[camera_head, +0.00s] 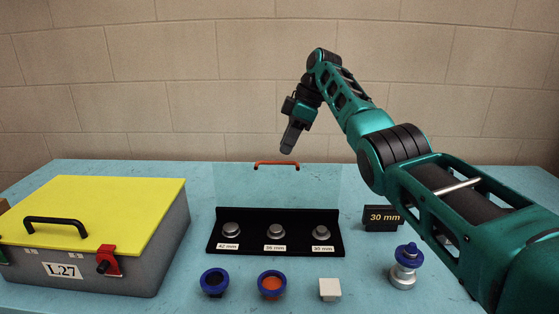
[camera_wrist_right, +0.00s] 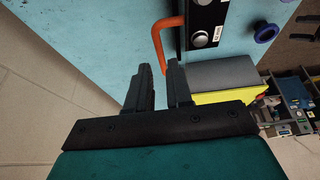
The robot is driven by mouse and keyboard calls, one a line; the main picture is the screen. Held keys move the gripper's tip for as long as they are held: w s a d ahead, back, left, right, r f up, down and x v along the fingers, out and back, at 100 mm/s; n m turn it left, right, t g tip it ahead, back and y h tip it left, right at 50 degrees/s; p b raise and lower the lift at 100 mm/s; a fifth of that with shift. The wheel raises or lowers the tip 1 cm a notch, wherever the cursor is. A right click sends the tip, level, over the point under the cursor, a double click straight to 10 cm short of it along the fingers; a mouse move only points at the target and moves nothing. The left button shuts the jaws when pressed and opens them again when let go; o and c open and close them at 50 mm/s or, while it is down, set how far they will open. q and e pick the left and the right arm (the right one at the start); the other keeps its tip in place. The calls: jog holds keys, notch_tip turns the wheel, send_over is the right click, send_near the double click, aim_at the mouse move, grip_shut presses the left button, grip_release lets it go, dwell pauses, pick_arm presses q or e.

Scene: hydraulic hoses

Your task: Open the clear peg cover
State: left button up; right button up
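The clear peg cover (camera_head: 235,184) is a see-through panel at the back edge of the black peg base (camera_head: 325,246). It appears raised, with its orange handle (camera_head: 276,163) along the top; its exact tilt is hard to tell. Several silver pegs (camera_head: 275,231) stand uncovered in front of it with size labels. My right gripper (camera_head: 288,150) points down just above and behind the handle, apart from it. In the right wrist view its fingers (camera_wrist_right: 160,72) are open and empty, with the orange handle (camera_wrist_right: 157,45) beyond the tips. My left gripper is not in view.
A grey box with a yellow lid (camera_head: 110,205) stands at the left. Blue-rimmed fittings (camera_head: 214,282), a white block (camera_head: 330,289) and a blue-topped fitting (camera_head: 407,262) sit in front. A black "30 mm" sign (camera_head: 381,217) is at the right, near my right arm.

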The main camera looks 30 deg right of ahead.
jog(key=shift+v, duration=2.15)
